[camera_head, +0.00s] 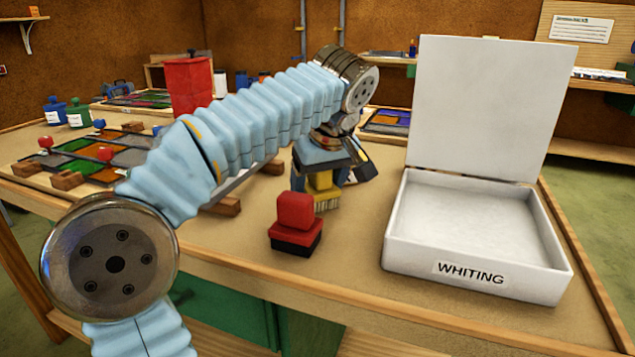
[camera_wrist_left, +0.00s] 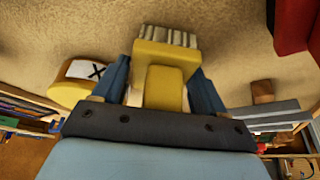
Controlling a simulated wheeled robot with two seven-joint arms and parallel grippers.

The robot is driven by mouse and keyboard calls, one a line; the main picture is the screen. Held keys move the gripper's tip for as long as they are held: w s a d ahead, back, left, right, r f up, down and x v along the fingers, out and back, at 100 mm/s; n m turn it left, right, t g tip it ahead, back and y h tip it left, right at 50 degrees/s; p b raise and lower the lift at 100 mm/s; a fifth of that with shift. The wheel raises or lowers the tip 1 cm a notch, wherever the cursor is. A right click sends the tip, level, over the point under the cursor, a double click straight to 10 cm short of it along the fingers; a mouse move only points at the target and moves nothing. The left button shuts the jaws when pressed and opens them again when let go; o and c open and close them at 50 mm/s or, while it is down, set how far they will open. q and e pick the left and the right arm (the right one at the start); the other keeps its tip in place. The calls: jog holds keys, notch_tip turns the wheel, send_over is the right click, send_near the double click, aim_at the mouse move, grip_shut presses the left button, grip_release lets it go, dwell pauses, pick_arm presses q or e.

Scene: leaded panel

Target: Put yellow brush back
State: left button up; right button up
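The yellow brush (camera_head: 326,198) has a block handle and pale bristles pointing down. It is upright at the middle of the bench, behind a red brush (camera_head: 295,212) with a black base. My left gripper (camera_head: 320,178) reaches down over it, with a finger on each side. In the left wrist view the yellow brush (camera_wrist_left: 166,62) sits tightly between the two blue fingers (camera_wrist_left: 163,85), which appear closed on its sides. I cannot tell whether the bristles touch the bench. My right gripper is not in view.
An open white box (camera_head: 477,230) labelled WHITING stands at the right, lid raised. A leaded panel (camera_head: 90,155) with wooden blocks and a red can (camera_head: 188,85) are at the left. In the wrist view a yellow object marked X (camera_wrist_left: 78,85) lies beside the gripper.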

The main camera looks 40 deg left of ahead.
pick_arm(q)
jog(key=shift+o, duration=1.3)
jog(key=shift+r, duration=0.2)
jog(key=p+v, duration=0.3)
jog(key=v, duration=0.9)
